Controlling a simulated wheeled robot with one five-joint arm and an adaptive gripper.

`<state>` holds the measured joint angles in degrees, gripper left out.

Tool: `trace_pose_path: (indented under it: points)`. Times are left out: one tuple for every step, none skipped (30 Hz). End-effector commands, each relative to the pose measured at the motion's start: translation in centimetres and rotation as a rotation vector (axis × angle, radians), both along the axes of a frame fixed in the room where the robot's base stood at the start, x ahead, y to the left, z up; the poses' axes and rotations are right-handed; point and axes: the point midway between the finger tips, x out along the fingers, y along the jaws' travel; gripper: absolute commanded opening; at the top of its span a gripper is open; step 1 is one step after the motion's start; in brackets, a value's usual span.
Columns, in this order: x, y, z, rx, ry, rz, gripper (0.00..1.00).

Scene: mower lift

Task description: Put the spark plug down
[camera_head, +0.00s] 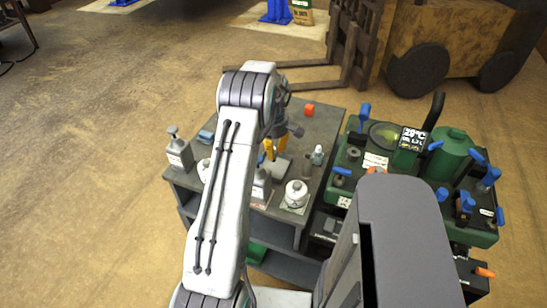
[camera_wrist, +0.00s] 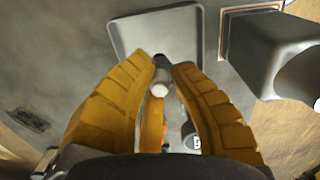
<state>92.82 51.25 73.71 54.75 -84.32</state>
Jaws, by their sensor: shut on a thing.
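My gripper (camera_wrist: 160,72) has yellow fingers and is shut on the spark plug (camera_wrist: 162,78), a small pale cylinder between the fingertips in the wrist view. Its lower part is hidden by the fingers. Just beyond the tips lies a flat light-grey tray (camera_wrist: 128,42) with a raised rim; I cannot tell whether the plug touches it. In the head view my gripper (camera_head: 270,152) is over the grey workbench (camera_head: 322,127), by the pale tray (camera_head: 281,169). The plug cannot be made out there, as my arm covers part of the bench.
A grey block-like container (camera_wrist: 262,52) is right of the tray. A green machine (camera_head: 350,178) stands right of the bench.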

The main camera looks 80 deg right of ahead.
Motion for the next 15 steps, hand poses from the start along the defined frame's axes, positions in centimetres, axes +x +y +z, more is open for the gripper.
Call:
trace_pose_path:
  points:
    - [0.0, 0.1, -0.6, 0.004, -0.001, 0.000, 0.00]
    - [0.0, 0.1, -1.0, 0.005, -0.001, 0.000, 0.00]
    - [0.0, 0.1, -1.5, 0.005, 0.000, 0.000, 0.00]
    - [0.0, 0.1, -1.8, 0.005, -0.001, 0.000, 0.00]
    - [0.0, 0.1, -2.2, 0.004, -0.001, 0.000, 0.00]
    - [0.0, 0.1, -2.6, 0.005, 0.000, 0.000, 0.00]
    - [0.0, 0.1, -2.9, 0.004, -0.001, 0.000, 0.00]
    - [0.0, 0.1, -3.1, 0.003, 0.000, 0.000, 0.00]
    - [0.0, 0.1, -3.3, 0.002, 0.000, 0.000, 0.00]
    - [0.0, 0.1, -3.4, 0.002, 0.000, 0.000, 0.00]
    - [0.0, 0.1, -3.6, 0.003, 0.000, 0.000, 0.00]
    - [0.0, 0.1, -3.7, 0.003, 0.000, 0.000, 0.00]
    - [0.0, 0.1, -3.7, 0.004, -0.001, 0.000, 0.00]
    - [0.0, 0.1, -3.8, 0.004, -0.001, 0.000, 0.00]
    - [0.0, 0.1, -3.8, 0.005, -0.001, 0.000, 0.00]
